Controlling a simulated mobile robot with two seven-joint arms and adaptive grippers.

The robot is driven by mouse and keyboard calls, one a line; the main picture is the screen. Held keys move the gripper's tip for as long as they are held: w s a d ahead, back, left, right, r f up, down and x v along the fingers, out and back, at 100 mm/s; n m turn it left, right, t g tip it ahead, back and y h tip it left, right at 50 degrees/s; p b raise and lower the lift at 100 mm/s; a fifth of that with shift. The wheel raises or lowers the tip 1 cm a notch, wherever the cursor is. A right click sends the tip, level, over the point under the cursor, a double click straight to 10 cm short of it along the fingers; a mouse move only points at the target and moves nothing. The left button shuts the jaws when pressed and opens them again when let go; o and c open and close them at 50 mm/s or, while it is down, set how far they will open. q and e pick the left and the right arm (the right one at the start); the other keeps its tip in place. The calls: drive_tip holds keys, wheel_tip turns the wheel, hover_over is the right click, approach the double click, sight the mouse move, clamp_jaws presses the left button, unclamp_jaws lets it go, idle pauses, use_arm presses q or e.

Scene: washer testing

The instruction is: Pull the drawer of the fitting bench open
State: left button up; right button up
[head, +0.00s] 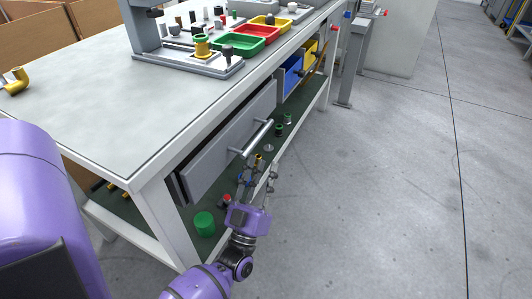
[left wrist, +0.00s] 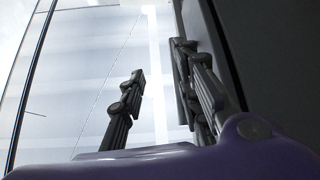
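The fitting bench (head: 90,85) has a pale top and a white frame. Its grey drawer front (head: 215,150) sits under the top, with a dark gap beside its near end. A silver bar handle (head: 256,138) stands out from the drawer front. My left gripper (head: 260,167) is just below and in front of the handle, with fingers apart and nothing seen between them. In the left wrist view its two dark fingers (left wrist: 158,82) are spread, and a dark surface (left wrist: 255,50) lies close on the right. My right gripper is not in view.
A green lower shelf (head: 125,208) holds a green cylinder (head: 204,223) and small fittings. Blue bins (head: 291,76) and yellow bins (head: 309,54) stand farther along. Trays (head: 237,44) stand on the bench top. The floor (head: 370,200) to the right is clear.

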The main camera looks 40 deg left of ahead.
sight(258, 135)
use_arm(q)
drive_tip(key=shift+w+a+r+n+y, duration=0.35)
drive_tip(key=shift+w+a+r+y, duration=0.25)
drive_tip(key=shift+r, duration=0.55)
drive_tip(key=shift+w+a+r+n+y, duration=0.55)
drive_tip(key=shift+a+r, duration=0.3)
drive_tip(key=shift+r, duration=0.35)
drive_tip(key=shift+w+a+r+n+y, duration=0.2)
drive_tip(key=shift+w+a+r+y, duration=0.2)
drive_tip(key=shift+a+r+y, duration=0.55)
drive_tip(key=shift+d+r+h, duration=0.2)
drive_tip(key=shift+d+h, duration=0.1)
clamp_jaws()
